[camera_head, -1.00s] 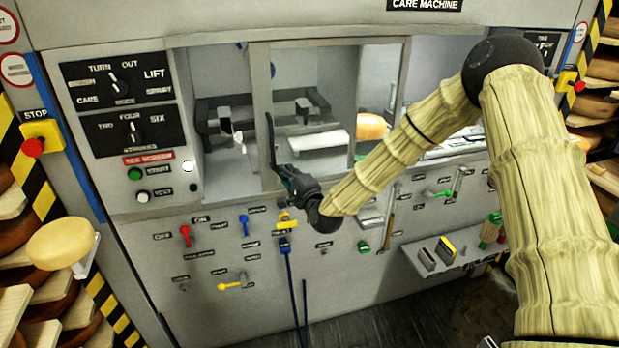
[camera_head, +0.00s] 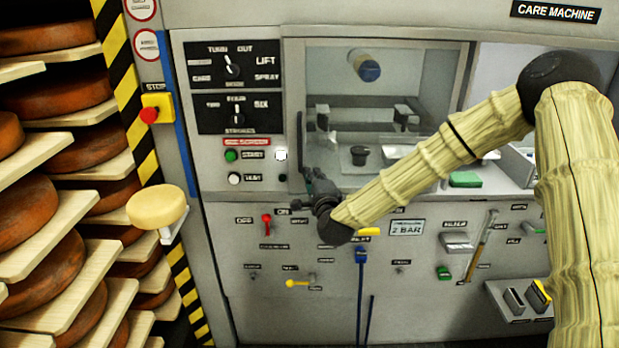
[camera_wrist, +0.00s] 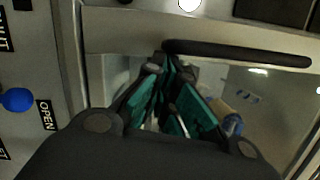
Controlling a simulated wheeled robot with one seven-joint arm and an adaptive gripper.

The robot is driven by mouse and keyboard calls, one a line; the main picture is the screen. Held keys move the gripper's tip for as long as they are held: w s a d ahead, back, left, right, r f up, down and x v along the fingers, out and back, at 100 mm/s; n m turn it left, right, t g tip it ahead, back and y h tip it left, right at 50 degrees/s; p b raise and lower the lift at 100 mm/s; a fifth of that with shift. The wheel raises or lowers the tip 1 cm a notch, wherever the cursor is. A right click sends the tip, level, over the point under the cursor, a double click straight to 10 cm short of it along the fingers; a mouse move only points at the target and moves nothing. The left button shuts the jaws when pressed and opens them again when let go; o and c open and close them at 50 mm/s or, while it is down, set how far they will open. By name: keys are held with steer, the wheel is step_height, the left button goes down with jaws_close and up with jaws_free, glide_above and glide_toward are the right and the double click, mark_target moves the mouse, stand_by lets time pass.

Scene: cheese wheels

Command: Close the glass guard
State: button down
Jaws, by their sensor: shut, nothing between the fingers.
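The glass guard (camera_head: 425,85) is a clear pane in a grey frame on the care machine. Its left edge lies close beside the switch panel, covering the left part of the machine's opening. A black upright bar handle (camera_head: 300,135) is near that left edge; it lies across the upper part of the wrist view (camera_wrist: 240,52). My gripper (camera_head: 312,180) is shut and empty at the handle's lower end. In the wrist view its teal-padded fingers (camera_wrist: 168,75) reach up to the handle's left end. I cannot tell whether they touch it.
The control panel (camera_head: 232,85) is left of the guard. Knobs, switches and a yellow part (camera_head: 369,231) are below. A pale cheese wheel (camera_head: 156,206) sits on a bracket by the striped post. Cheese shelves (camera_head: 75,205) fill the left side. The opening right of the guard is uncovered.

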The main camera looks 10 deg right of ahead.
steer(key=shift+a, duration=0.1)
steer(key=shift+s+d+f+b, duration=0.1)
steer(key=shift+d+f+b, duration=0.15)
steer(key=shift+d, duration=0.25)
steer(key=s+d+b, duration=0.3)
steer(key=s, duration=0.8)
steer(key=s+a+f+n+g+y, duration=0.1)
steer(key=s+a+f+n+g, duration=0.25)
steer(key=f, duration=0.75)
steer(key=s+a+f+n+g+y, duration=0.1)
steer(key=s+f+n+g, duration=0.25)
steer(key=s+f, duration=0.5)
steer(key=s+a+f+n+g+y, duration=0.1)
steer(key=s+a+f+n+g, duration=0.2)
steer(key=f, duration=1)
steer(key=s+d+f+n+g+h, duration=0.1)
steer(key=s+f, duration=0.4)
steer(key=s, duration=0.5)
steer(key=s+d+f+n+g, duration=0.3)
steer(key=s+f+n+g, duration=0.1)
steer(key=s, duration=0.6)
steer(key=s+d+f+n+g+h, duration=0.1)
steer(key=s+f+n+g, duration=0.2)
steer(key=s+f, duration=0.3)
steer(key=s+n, duration=0.1)
steer(key=s, duration=0.3)
steer(key=shift+s+d+n+g+h, duration=0.15)
steer(key=shift+d+n+g+h, duration=0.15)
steer(key=shift+d+n, duration=0.1)
